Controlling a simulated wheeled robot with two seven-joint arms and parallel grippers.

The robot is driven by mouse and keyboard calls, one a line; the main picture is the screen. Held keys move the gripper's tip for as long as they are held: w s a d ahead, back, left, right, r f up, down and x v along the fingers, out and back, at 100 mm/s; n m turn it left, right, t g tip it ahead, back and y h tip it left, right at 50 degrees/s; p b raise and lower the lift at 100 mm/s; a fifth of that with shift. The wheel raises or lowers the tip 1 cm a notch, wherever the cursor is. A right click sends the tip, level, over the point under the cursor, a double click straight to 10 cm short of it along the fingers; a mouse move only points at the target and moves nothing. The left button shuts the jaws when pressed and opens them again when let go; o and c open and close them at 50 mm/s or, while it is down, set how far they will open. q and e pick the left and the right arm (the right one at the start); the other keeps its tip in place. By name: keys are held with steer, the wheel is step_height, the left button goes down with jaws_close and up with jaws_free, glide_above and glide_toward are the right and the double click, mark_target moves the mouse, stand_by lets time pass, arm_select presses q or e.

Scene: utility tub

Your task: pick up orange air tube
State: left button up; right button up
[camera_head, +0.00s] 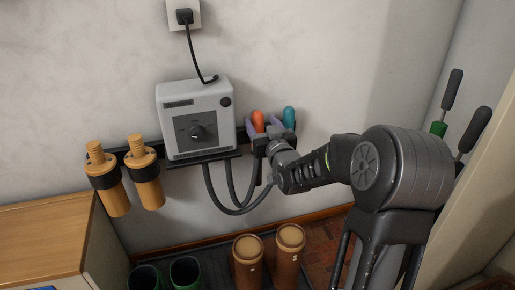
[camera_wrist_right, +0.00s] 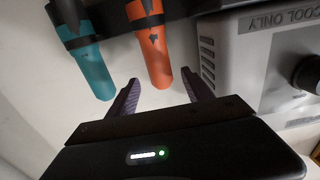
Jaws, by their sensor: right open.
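The orange air tube (camera_head: 258,119) stands upright in the black wall rack, right of the grey machine. In the right wrist view the orange tube (camera_wrist_right: 150,45) shows with its rounded end between my fingers. My right gripper (camera_head: 264,127) is at the rack, its purple fingers on either side of the orange tube. In the wrist view the gripper (camera_wrist_right: 160,84) is open, with gaps visible between the tube and both fingers. A teal tube (camera_head: 289,116) sits beside the orange one; it also shows in the wrist view (camera_wrist_right: 91,65), outside the fingers. My left gripper is out of view.
The grey machine (camera_head: 190,112) is on the wall close left of the gripper, with dark hoses (camera_head: 211,191) hanging below. Two wooden-handled pieces (camera_head: 146,183) hang further left. Brown boots (camera_head: 289,245) and dark green boots (camera_head: 186,273) stand below. A wooden cabinet (camera_head: 45,236) is at left.

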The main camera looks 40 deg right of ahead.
mark_target(255, 113)
steer(key=shift+w+d, duration=0.2)
steer(key=shift+w, duration=0.45)
steer(key=shift+w+f, duration=0.1)
steer(key=shift+w, duration=0.15)
steer(key=b+x, duration=0.2)
steer(key=x, duration=0.2)
steer(key=shift+w+d, duration=0.1)
steer(key=shift+w, duration=0.2)
jaws_close()
stand_by(0.3)
